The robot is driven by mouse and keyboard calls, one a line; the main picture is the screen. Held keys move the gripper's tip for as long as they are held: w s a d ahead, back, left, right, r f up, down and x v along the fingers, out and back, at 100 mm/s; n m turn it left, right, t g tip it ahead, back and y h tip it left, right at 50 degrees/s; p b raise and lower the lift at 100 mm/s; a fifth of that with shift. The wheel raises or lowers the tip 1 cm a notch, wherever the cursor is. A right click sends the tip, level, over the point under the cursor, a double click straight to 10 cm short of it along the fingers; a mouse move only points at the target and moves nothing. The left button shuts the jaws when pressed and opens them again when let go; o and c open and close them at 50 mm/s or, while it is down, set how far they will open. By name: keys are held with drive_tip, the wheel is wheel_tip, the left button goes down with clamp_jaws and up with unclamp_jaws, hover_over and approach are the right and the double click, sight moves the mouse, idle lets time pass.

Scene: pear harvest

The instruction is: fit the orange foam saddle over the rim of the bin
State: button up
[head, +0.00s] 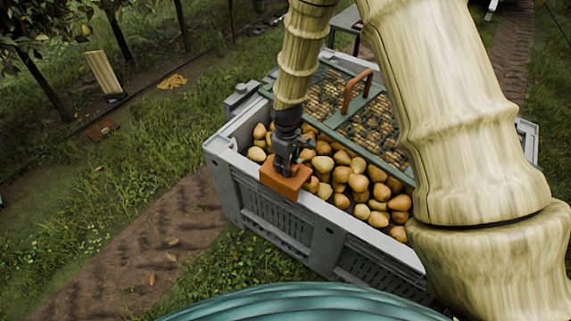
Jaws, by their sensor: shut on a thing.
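The orange foam saddle (283,183) is at the near-left rim of the grey bin (330,216). My gripper (289,165) points down and is shut on the saddle from above. The saddle overlaps the rim in the head view, with part of it showing on the outer side of the wall. Its underside is hidden, so I cannot tell whether it straddles the rim or is held just above it. The bin is full of yellow-brown pears (355,180).
A green-framed mesh lid (345,118) with a brown handle (356,90) covers the far part of the bin. Grass and a dirt track (150,245) lie to the left. A wooden board (103,72) and a yellow cloth-like thing (172,81) are at the far left.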

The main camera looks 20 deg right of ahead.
drive_tip(key=shift+f+b, duration=1.3)
drive_tip(key=shift+f, duration=2.5)
drive_tip(key=shift+f, duration=0.3)
drive_tip(key=o, duration=1.1)
wheel_tip(320, 180, up, 12)
